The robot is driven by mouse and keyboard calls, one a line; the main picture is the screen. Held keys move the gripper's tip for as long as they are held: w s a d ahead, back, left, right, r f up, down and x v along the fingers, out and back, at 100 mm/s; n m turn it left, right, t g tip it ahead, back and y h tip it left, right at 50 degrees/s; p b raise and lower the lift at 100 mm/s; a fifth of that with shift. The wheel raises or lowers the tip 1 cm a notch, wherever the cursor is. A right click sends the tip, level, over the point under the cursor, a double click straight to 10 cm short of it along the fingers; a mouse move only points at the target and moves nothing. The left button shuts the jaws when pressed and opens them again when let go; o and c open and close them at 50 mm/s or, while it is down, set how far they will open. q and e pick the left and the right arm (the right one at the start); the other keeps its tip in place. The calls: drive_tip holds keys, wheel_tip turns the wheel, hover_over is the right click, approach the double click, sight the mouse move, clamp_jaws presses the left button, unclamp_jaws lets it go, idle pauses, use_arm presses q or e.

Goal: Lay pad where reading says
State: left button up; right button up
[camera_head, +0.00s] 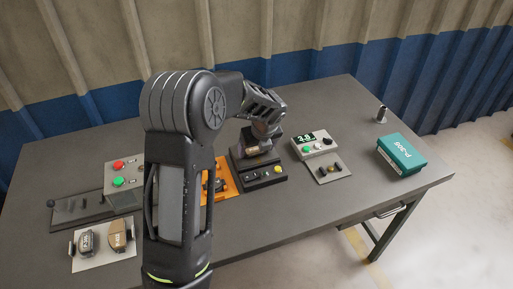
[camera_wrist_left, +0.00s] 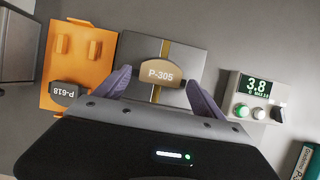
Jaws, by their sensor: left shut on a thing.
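My left gripper (camera_head: 264,132) is shut on a tan-brown pad marked P-305 (camera_wrist_left: 160,75), which lies between the two purple fingers in the wrist view. The pad is over a dark square plate with a yellow stripe (camera_wrist_left: 182,58); I cannot tell whether it touches. A gauge box (camera_head: 313,143) right of it has a green display (camera_wrist_left: 256,88) reading 3.8, with smaller text I cannot read surely. An orange tray (camera_wrist_left: 88,78), partly hidden by my arm in the head view, holds a dark pad marked P-618 (camera_wrist_left: 65,92). My right gripper is not in view.
A pale mat (camera_head: 118,258) at front left holds a grey pad (camera_head: 87,243) and a brown pad (camera_head: 118,235). A box with red and green buttons (camera_head: 120,175) stands behind. The front-right table is clear.

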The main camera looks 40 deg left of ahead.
use_arm(q)
drive_tip(key=shift+f, duration=0.1)
drive_tip(key=o, duration=1.7)
drive_tip(key=v, duration=0.7)
drive_tip(key=shift+s+d+r+b, duration=0.1)
drive_tip(key=shift+r+b, duration=0.3)
